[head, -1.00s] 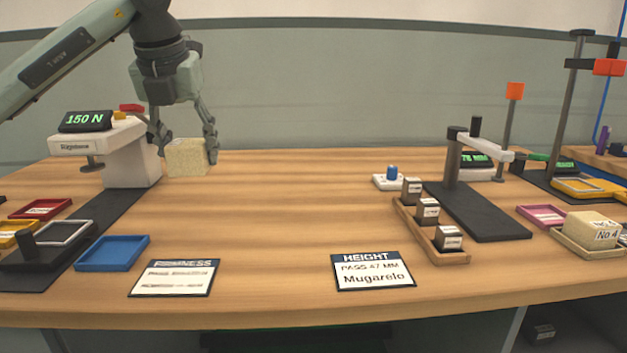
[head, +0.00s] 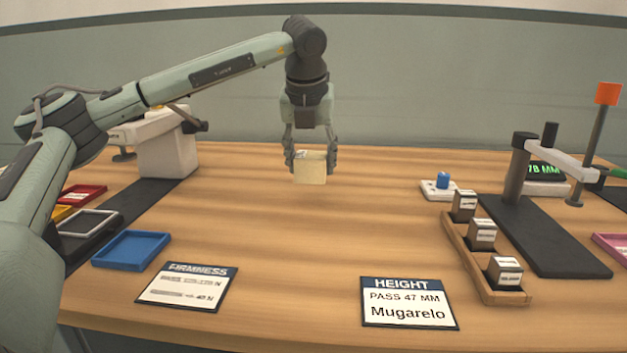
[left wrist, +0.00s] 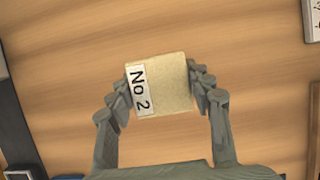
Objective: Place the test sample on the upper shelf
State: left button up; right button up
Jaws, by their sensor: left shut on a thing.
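The test sample is a pale yellow foam block (head: 311,171). In the left wrist view the block (left wrist: 172,85) carries a white label reading "No 2". My left gripper (head: 312,160) is shut on it, one finger on each side, and holds it over the middle of the table. The left gripper (left wrist: 160,90) also shows in the left wrist view. I cannot tell the block's exact height above the table. No upper shelf can be made out. My right gripper is not in view.
A white press (head: 168,150) stands behind my left arm, with a blue tray (head: 131,249) in front. At right are a wooden rack (head: 484,268) of small dark blocks and a height gauge (head: 520,170) reading about 78 MM. Two cards, firmness (head: 188,287) and height (head: 408,303), lie near the front edge.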

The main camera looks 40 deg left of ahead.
aim_at(313, 180)
pick_arm(q)
jog(key=shift+w+f, duration=0.25)
notch_tip(313, 180, down, 4)
jog(key=shift+r, duration=0.1)
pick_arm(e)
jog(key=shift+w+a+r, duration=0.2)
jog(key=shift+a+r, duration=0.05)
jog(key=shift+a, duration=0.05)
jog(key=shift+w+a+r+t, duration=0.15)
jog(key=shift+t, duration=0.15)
pick_arm(q)
jog(key=o, duration=1.1)
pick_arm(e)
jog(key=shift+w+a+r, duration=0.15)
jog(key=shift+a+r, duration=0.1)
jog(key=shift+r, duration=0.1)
